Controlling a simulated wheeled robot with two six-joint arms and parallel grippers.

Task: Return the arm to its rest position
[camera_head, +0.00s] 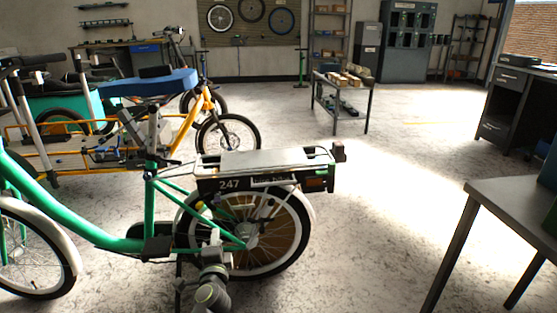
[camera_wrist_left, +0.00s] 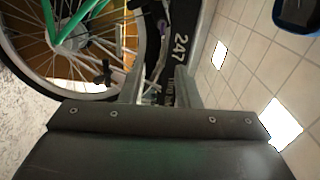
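My left arm comes up from the bottom of the head view. Its left gripper (camera_head: 214,262) is in front of the rear wheel of the green bike (camera_head: 148,212), below the rear rack (camera_head: 250,160). In the left wrist view, the left gripper (camera_wrist_left: 161,84) has its two fingers apart, with nothing seen held between them. Beyond the fingers is the black battery case (camera_wrist_left: 180,50) marked 247, which also shows under the rack in the head view (camera_head: 229,185). I cannot tell if the fingers touch the bike. My right gripper is not in view.
A yellow cargo bike (camera_head: 203,104) stands behind the green one. A grey table (camera_head: 510,200) is at the right edge, with a desk (camera_head: 505,105) behind it. A small parts table (camera_head: 343,95) stands further back. The floor between the bike and the right table is clear.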

